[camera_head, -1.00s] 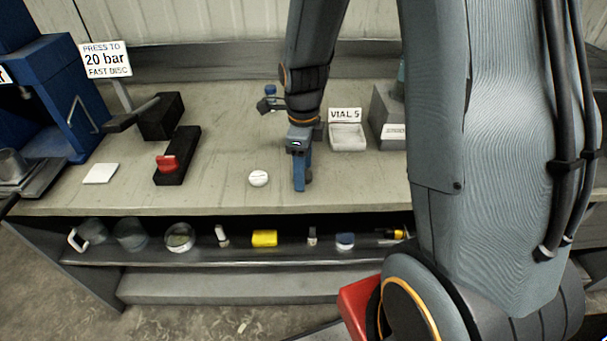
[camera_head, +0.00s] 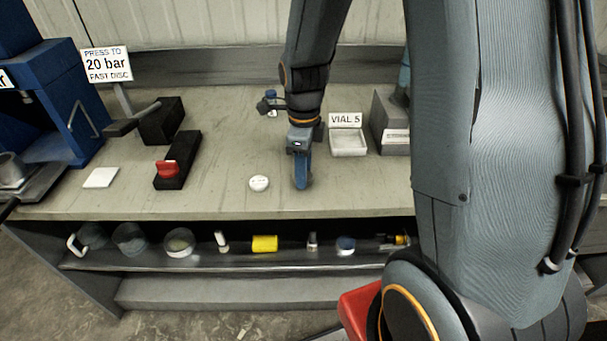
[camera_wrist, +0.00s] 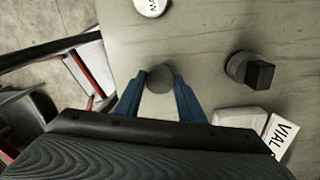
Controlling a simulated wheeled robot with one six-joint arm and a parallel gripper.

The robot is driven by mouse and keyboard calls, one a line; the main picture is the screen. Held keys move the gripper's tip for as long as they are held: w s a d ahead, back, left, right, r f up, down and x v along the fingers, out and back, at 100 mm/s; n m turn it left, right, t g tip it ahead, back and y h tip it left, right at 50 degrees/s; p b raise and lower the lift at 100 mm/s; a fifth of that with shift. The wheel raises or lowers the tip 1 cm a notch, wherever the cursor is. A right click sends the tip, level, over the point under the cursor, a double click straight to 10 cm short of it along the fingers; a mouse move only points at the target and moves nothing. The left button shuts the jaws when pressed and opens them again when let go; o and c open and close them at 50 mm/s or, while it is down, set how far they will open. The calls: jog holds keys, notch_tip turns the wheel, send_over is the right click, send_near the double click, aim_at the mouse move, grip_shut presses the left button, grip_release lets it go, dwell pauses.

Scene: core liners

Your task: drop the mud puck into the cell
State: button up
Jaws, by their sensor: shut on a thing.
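My gripper (camera_head: 302,187) points down over the bench, right of the white disc. In the wrist view its blue fingers (camera_wrist: 160,84) are shut on a dark grey round piece (camera_wrist: 160,76), which looks like the mud puck. In the head view the fingers hide the puck. A grey metal cup (camera_head: 10,170), perhaps the cell, stands at the far left by the blue press (camera_head: 50,105), well away from my gripper. Its inside is hard to see.
A white lettered disc (camera_head: 259,183), a black block with a red piece (camera_head: 167,169) and a white square (camera_head: 100,178) lie on the bench (camera_head: 225,150). The VIAL 5 tray (camera_head: 348,143) stands behind right. Several jars and small items sit on the shelf below.

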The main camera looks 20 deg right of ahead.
notch_tip(320, 180, up, 9)
jog(key=b, duration=0.1)
jog(key=shift+b, duration=0.3)
